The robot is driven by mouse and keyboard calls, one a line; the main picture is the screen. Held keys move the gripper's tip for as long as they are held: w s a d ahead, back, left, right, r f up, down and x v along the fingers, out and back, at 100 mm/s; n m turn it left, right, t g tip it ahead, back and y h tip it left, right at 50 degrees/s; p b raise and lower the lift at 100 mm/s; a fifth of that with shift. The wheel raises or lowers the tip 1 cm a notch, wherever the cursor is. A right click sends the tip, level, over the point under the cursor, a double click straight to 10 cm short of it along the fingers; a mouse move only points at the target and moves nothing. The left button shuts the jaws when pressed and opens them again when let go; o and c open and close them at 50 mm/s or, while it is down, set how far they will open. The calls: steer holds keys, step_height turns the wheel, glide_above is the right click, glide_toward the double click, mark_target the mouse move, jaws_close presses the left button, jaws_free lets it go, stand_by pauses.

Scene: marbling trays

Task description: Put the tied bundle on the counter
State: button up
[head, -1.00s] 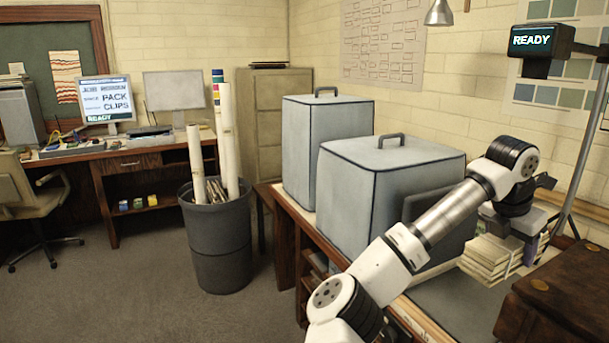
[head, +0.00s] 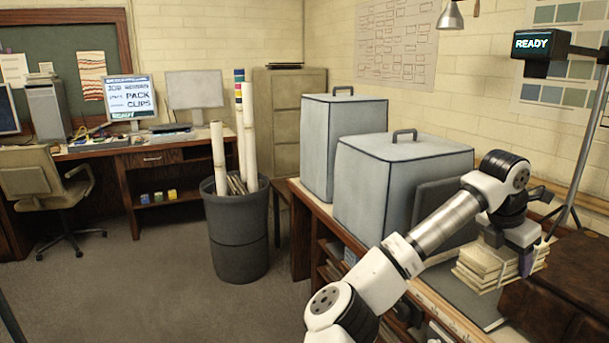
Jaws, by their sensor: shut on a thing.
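My gripper (head: 514,250) is at the right of the head view, pointing down, shut on the tied bundle. The bundle (head: 483,270) is a stack of pale, cream-edged sheets or booklets, held roughly level; part of it is hidden behind the jaws. It shows over the right part of the wooden counter (head: 305,208), in front of a grey mat or board (head: 452,300). I cannot tell how high above that surface it hangs.
Two grey covered boxes (head: 375,200) (head: 322,135) with handles fill the counter's left and middle. A brown leather-like case (head: 560,295) is close at right. A stand holds a READY display (head: 541,44). A grey bin (head: 238,240) with rolls stands on open floor.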

steer(key=w+a+f+m+g+b, duration=0.1)
steer(key=w+a+f+m+b, duration=0.15)
steer(key=a+f, duration=0.65)
steer(key=w+a+f+m+g+b, duration=0.15)
steer(key=w+a+f+m, duration=0.35)
steer(key=f, duration=0.8)
steer(key=w+a+f+m+g+b, duration=0.1)
steer(key=a+f+m+g, duration=0.15)
steer(key=a+f, duration=0.7)
steer(key=s+a+f+m+y+b, duration=0.1)
steer(key=s+a+f+m, duration=0.3)
steer(key=f, duration=0.6)
steer(key=s+a+f+m+y+b, duration=0.1)
steer(key=s+a+f+m+y, duration=0.1)
steer(key=s+a+f, duration=0.3)
steer(key=s+a+f+m+y+b, duration=0.1)
steer(key=s+a+f+m, duration=0.4)
steer(key=a+f, duration=0.5)
step_height(320, 180, down, 6)
steer(key=shift+s+r+m+g+b, duration=0.1)
steer(key=shift+s+m+g+b, duration=0.1)
steer(key=shift+m+g+b, duration=0.3)
steer(key=shift+s+d, duration=0.1)
steer(key=shift+d, duration=0.05)
